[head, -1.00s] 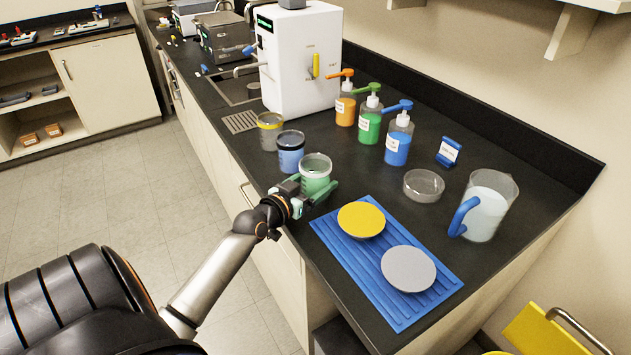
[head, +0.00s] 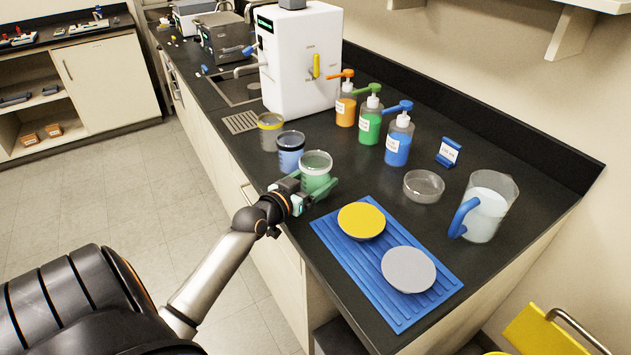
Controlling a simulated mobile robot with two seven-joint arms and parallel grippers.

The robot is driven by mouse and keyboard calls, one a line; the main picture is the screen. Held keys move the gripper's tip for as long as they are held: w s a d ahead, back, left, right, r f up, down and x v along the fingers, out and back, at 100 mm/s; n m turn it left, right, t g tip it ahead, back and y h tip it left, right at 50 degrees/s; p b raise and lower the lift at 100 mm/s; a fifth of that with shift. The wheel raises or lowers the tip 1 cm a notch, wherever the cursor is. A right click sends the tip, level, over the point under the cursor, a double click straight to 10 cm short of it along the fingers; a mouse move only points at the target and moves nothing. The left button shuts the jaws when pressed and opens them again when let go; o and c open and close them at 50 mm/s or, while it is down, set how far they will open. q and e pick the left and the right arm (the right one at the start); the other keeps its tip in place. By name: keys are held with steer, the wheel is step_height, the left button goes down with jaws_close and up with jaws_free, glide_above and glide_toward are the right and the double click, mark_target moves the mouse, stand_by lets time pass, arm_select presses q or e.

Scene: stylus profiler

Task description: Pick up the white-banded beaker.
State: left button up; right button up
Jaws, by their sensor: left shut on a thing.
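The white-banded beaker (head: 315,172), clear with a white rim and green contents, stands upright at the counter's front edge. My left gripper (head: 318,188) is shut on it, its green fingers around the beaker's lower part. I cannot tell for sure whether its base is clear of the counter. A black-banded beaker (head: 290,156) with blue contents and a yellow-banded beaker (head: 270,132) stand just behind it, to the left. My right gripper is not in view.
A blue ribbed mat (head: 431,306) with a yellow-topped dish (head: 361,220) and a grey-topped dish (head: 408,270) lies to the right. Orange (head: 346,108), green (head: 370,125) and blue (head: 397,148) pump bottles, a glass dish (head: 423,186) and a jug (head: 487,212) stand further back.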

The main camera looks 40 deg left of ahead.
mark_target(306, 164)
arm_select(q)
steer(key=s+d+r+p, duration=0.1)
steer(key=s+d+r, duration=0.2)
steer(key=s+r, duration=0.9)
steer(key=shift+s+d, duration=0.35)
steer(key=shift+s, duration=0.4)
steer(key=o, duration=1)
steer(key=shift+d, duration=0.1)
jaws_close()
